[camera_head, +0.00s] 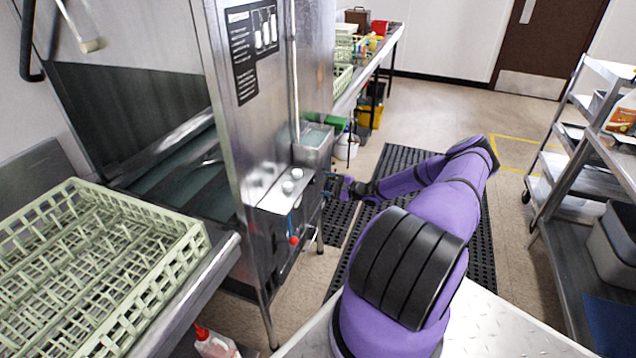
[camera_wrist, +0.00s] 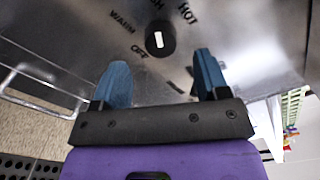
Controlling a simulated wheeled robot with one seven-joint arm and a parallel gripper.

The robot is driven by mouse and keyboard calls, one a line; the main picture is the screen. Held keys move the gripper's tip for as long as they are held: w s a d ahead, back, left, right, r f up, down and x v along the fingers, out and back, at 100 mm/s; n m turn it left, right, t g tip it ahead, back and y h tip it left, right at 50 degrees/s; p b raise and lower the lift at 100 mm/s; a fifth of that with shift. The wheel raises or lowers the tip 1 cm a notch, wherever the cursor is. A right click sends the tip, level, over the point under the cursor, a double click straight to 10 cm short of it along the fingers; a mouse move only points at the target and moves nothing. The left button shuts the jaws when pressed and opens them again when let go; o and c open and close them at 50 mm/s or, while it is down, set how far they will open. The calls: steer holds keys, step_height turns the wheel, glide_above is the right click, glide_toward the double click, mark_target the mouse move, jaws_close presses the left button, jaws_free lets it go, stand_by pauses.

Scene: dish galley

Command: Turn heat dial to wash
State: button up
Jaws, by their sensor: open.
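The heat dial (camera_wrist: 159,38) is a round black knob with a white bar on a shiny metal panel (camera_wrist: 75,30). Labels OFF, WARM, one ending in SH, and HOT are printed around it. The white bar stands roughly upright in the wrist view; which end points is unclear. My gripper (camera_wrist: 162,72) is open and empty, its two blue fingers to either side below the dial in the picture, apart from it. In the head view my gripper (camera_head: 334,187) is small beside the steel machine's control box (camera_head: 268,195); the dial is hidden there.
A red-tipped lever (camera_head: 294,240) sits on the control box front. A green dish rack (camera_head: 190,240) stands on the left counter. A metal rail (camera_wrist: 40,85) runs at left in the wrist view.

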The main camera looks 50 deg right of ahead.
steer(key=shift+v, duration=2.75)
